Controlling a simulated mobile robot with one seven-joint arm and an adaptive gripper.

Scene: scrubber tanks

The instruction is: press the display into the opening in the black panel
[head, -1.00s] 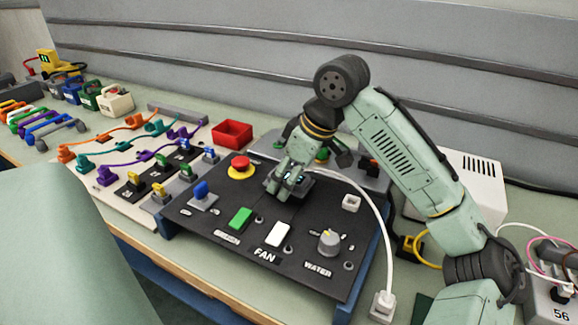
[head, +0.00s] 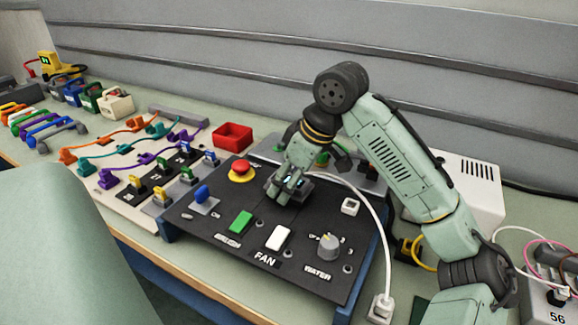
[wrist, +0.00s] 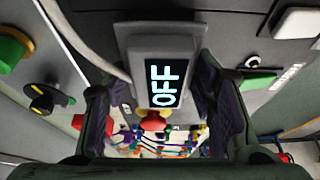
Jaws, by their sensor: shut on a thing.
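The display is a grey block with a black screen reading "OFF" in light letters, seen in the wrist view (wrist: 165,80). My gripper (head: 288,188) is shut on it, one finger on each side. In the head view the gripper points down at the upper middle of the sloping black panel (head: 305,225), and the display mostly hides behind the fingers. The display is at or very near the panel surface. The opening is hidden under the gripper and display, so I cannot tell how far in it sits.
A red mushroom button (head: 242,168) on a yellow base is left of my gripper. A white cable (head: 375,215) arcs close by on the right. Green (head: 240,222) and white (head: 278,238) switches and a grey knob (head: 328,247) stand on the panel nearer the front.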

